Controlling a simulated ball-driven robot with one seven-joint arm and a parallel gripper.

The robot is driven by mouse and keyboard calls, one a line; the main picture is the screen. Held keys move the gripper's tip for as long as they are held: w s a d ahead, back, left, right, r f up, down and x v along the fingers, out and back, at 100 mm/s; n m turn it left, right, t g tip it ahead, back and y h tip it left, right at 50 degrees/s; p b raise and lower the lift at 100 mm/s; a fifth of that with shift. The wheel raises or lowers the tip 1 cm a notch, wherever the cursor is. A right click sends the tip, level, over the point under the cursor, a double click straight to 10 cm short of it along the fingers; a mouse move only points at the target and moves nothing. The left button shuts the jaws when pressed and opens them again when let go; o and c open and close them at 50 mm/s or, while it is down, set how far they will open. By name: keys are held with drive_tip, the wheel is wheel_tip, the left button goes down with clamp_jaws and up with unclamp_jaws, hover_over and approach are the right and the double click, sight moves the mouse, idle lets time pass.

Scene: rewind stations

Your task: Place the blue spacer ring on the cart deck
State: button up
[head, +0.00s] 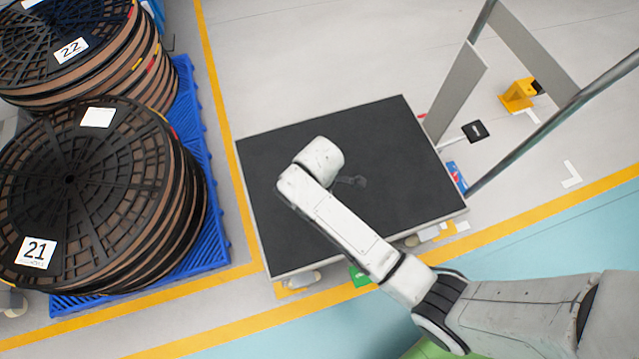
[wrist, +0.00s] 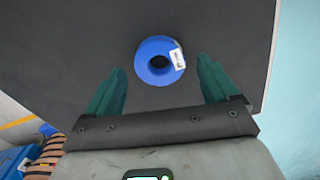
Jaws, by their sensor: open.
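The blue spacer ring (wrist: 150,73), with a white label on its right side, shows in the wrist view against the dark cart deck. It lies flat on the deck, its hole facing my camera. My gripper (wrist: 161,64) is open, with one green finger on each side of the ring and a visible gap to both. In the head view the cart deck (head: 400,150) is a black rectangle with a light rim. My arm reaches over it there and hides the ring.
Stacks of large black reels (head: 70,180) stand on a blue pallet (head: 215,215) left of the cart. Grey panels and a metal rail (head: 550,125) stand at the right. A yellow block (head: 517,95) is beyond them. The deck around the arm looks clear.

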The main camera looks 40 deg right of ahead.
wheel_tip(320, 180, up, 11)
drive_tip(key=p, duration=0.3)
drive_tip(key=s+d+r+m, duration=0.2)
drive_tip(key=s+d+m, duration=0.2)
drive_tip(key=s+m, duration=0.2)
drive_tip(key=s+d+r+m+t, duration=0.1)
drive_tip(key=s+d+m, duration=0.3)
drive_tip(key=s, duration=0.6)
drive_tip(key=m, duration=0.2)
drive_tip(key=shift+s+r+m, duration=0.3)
drive_tip(key=shift+s+r, duration=0.05)
drive_tip(key=shift+s, duration=0.05)
drive_tip(key=shift+c, duration=0.2)
